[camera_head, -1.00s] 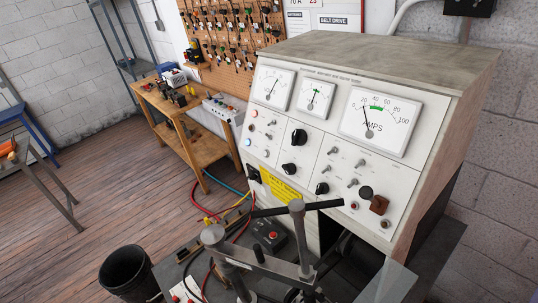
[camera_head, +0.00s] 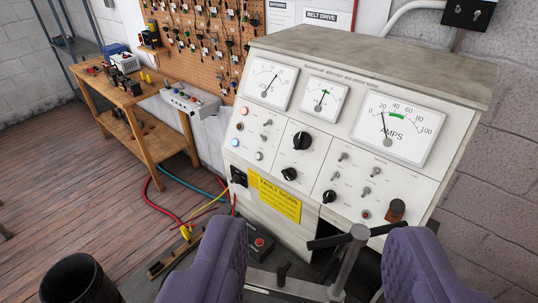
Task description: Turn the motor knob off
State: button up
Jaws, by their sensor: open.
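The test bench (camera_head: 365,55) fills the middle and right, with a white sloped panel (camera_head: 265,150). The panel carries a large black knob (camera_head: 302,140), a smaller black knob (camera_head: 289,174) below it and another black knob (camera_head: 329,196) lower right. Their labels are too small to read, so I cannot tell which is the motor knob. My gripper (camera_head: 318,230) shows as two purple padded fingers at the bottom. They are wide apart with nothing gripped, in front of and below the panel, and overlap its lower right edge in the picture.
A metal clamp post with a black bar (camera_head: 345,236) stands between my fingers in the picture. A red-button box (camera_head: 258,243) sits beside it. Three gauges, including the AMPS meter (camera_head: 395,128), top the panel. A wooden workbench (camera_head: 130,95) and black bin (camera_head: 78,282) are left.

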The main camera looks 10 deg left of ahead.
aim_at(290, 174)
jog(key=i+j+z, duration=0.1)
jog(key=j+z, duration=0.7)
jog(key=j, duration=0.25)
jog(key=i, duration=0.05)
